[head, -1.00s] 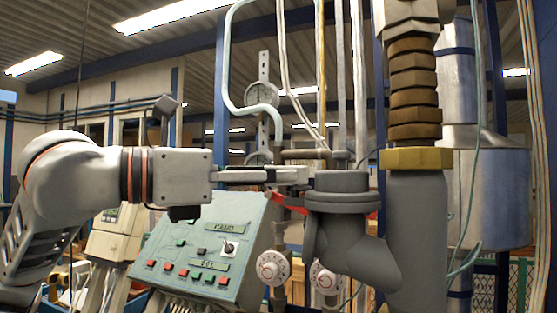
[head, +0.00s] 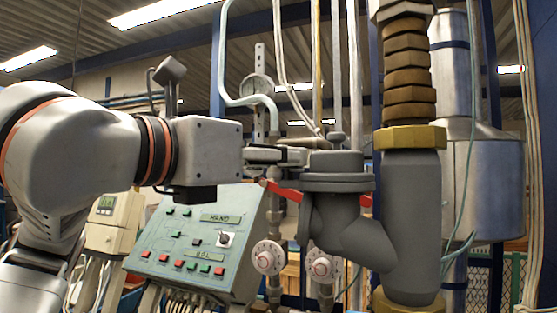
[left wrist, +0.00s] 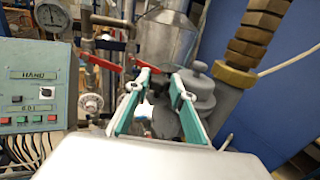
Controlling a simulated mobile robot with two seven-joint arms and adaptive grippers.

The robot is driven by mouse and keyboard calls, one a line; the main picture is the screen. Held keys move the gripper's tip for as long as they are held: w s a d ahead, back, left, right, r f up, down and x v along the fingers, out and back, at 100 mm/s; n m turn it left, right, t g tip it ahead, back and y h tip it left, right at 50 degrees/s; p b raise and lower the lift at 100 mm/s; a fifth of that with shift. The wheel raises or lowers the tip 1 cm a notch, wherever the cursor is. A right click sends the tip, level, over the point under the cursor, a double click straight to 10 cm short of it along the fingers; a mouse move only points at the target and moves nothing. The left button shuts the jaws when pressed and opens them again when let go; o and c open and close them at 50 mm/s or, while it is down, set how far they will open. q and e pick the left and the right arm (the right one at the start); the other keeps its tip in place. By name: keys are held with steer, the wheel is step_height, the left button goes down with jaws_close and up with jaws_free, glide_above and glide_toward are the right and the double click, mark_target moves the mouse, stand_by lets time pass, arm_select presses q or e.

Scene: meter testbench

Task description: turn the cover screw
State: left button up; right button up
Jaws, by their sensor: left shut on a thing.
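A grey fitting (head: 337,188) with a round lidded top stands in front of the tall pipe. A small grey knob, which looks like the cover screw (head: 336,140), stands on its lid; it also shows in the left wrist view (left wrist: 198,66). My left gripper (head: 303,157) reaches in from the left, level with the lid, its tips close to the lid's left edge. In the left wrist view, its teal-padded fingers (left wrist: 160,76) show a gap between them, left of the knob. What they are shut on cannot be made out. My right gripper is not in view.
A green control panel (head: 200,240) stands below my left arm. Red levers (head: 287,190) and round dials (head: 268,257) sit left of and below the fitting. A tall pipe with brown hex sections (head: 408,70) rises close on the right.

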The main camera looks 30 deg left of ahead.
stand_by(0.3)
arm_select(q)
steer(key=o, duration=1.1)
steer(key=shift+c, duration=0.2)
steer(key=shift+o, duration=0.2)
